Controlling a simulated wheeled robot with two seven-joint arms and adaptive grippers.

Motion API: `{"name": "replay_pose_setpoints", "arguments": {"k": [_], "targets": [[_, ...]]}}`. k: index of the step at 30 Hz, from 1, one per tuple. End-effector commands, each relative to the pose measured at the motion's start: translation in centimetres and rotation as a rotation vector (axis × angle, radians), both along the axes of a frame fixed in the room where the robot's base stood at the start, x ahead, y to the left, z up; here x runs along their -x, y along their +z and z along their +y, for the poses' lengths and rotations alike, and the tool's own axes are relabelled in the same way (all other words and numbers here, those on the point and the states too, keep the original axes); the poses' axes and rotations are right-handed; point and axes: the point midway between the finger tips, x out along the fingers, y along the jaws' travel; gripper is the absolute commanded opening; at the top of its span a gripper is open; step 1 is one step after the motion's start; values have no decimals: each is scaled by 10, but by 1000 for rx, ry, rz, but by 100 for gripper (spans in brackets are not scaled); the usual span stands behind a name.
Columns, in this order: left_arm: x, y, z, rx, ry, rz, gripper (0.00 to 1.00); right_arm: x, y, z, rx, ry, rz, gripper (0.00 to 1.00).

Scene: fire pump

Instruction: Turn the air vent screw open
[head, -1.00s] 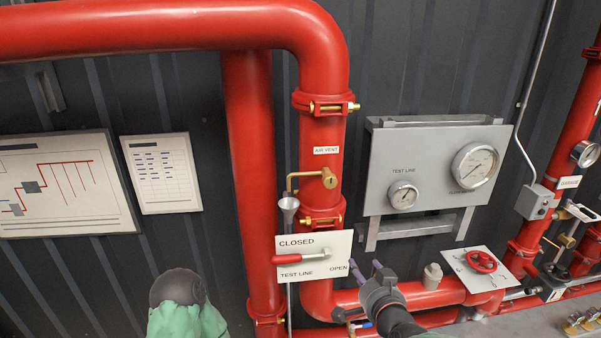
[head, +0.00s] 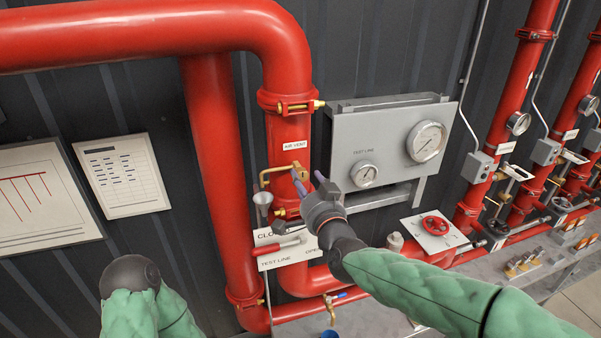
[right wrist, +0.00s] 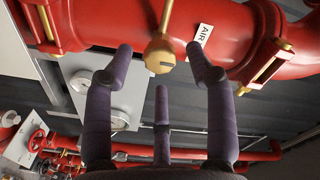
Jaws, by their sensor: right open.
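The brass air vent screw (head: 299,172) sits on the vertical red pipe (head: 283,135), just below the "AIR VENT" label (head: 295,145). In the right wrist view the slotted screw face (right wrist: 161,62) shows between and just beyond the purple fingertips. My right gripper (head: 309,182) is open and empty, close in front of the screw; I see no clear contact. Its spread fingers (right wrist: 160,65) point at the screw in the right wrist view. My left arm shows at the lower left of the head view, but its fingers are not visible.
Below the screw are a grey funnel (head: 262,200) and the test line plate with a red lever (head: 276,247), partly hidden by my right gripper. A grey gauge panel (head: 390,150) stands right of the pipe. A red handwheel (head: 435,225) sits lower right.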

Motion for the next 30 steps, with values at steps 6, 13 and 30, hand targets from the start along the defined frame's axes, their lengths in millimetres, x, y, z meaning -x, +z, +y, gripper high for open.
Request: {"name": "replay_pose_setpoints", "arguments": {"k": [6,13,30], "targets": [[0,7,0,0,0,0,40,-26,0,8,1,-1,0,56],[0,9,0,0,0,0,40,-37,0,12,0,0,1,56],[0,9,0,0,0,0,40,-37,-1,12,0,0,1,0]]}}
